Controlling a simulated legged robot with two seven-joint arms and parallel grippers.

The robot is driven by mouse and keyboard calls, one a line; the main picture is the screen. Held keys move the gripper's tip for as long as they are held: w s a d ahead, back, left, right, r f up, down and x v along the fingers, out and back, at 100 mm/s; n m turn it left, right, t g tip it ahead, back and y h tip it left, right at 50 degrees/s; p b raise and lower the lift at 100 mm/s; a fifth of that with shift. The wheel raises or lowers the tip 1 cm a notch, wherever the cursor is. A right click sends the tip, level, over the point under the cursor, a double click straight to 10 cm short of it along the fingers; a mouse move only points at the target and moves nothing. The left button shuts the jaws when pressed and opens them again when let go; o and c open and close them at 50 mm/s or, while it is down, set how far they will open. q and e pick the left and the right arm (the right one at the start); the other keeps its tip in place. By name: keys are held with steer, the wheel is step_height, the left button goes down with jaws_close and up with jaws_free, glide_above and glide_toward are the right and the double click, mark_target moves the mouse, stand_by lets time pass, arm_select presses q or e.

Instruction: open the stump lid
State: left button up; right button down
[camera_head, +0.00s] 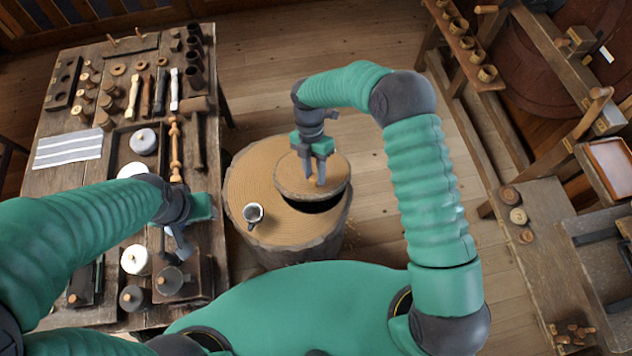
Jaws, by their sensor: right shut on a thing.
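The stump (250,185) is a broad round piece of wood with bark sides, standing on the floor in the middle. Its lid (335,172) is a round wooden disc over the right part of the top. A dark hollow (322,206) shows below the lid's front edge, so the lid does not cover the opening fully. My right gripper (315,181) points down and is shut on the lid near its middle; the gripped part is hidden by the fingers. My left gripper (180,245) is over the table at left, away from the stump; its finger gap is unclear.
The left table (218,140) is crowded with spools, turned rods, tools and round pots. A workbench (545,225) stands at right. Plank floor lies clear behind the stump.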

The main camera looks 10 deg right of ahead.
steer(key=shift+w+r+g+b, duration=1.4)
steer(key=shift+w+b, duration=0.25)
steer(key=shift+b, duration=0.35)
steer(key=shift+w+r, duration=0.25)
steer(key=shift+r, duration=0.15)
